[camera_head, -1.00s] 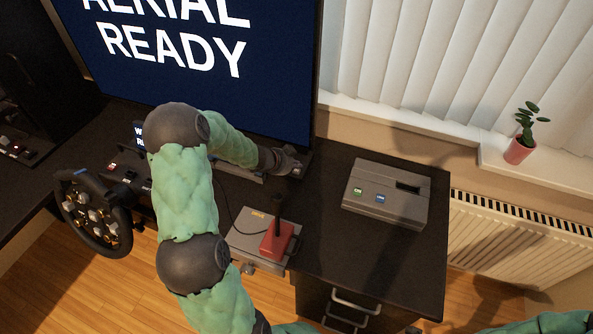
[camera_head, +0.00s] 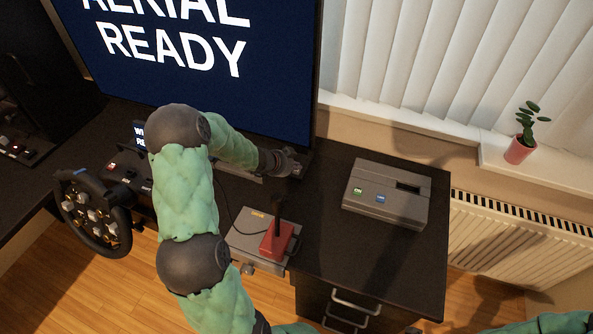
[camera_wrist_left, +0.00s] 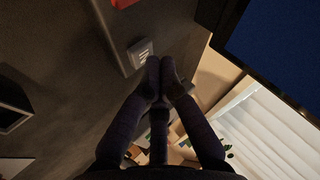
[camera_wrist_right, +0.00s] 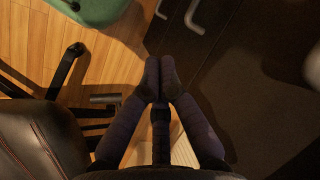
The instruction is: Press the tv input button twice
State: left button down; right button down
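The TV (camera_head: 200,55) shows white text ending in "AERIAL READY" on dark blue. My left gripper (camera_head: 297,166) is at the TV's lower right corner, fingers together and empty. In the left wrist view, the left fingertips (camera_wrist_left: 162,62) are right beside a small light grey button (camera_wrist_left: 141,53) with marks on it, set on a dark grey bar. I cannot tell whether they touch it. The button is hard to make out in the head view, where the gripper covers that spot. My right gripper (camera_wrist_right: 159,66) is shut and empty, low beside the desk.
A grey console box (camera_head: 386,194) with green and blue buttons sits on the desk's right part. A red joystick (camera_head: 277,240) stands on a grey base in front. A steering wheel (camera_head: 93,213) is at left. A chair (camera_wrist_right: 40,140) is near my right gripper.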

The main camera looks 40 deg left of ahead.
aim_at(295, 172)
pick_arm(q)
jog(key=shift+f, duration=0.4)
dwell(0.3)
jog(key=shift+r, duration=0.1)
jog(key=shift+r+p, duration=0.75)
jog(key=shift+r, duration=0.1)
notch_tip(295, 172, up, 5)
jog(key=p, duration=0.5)
jog(key=shift+p, duration=0.3)
dwell(1.7)
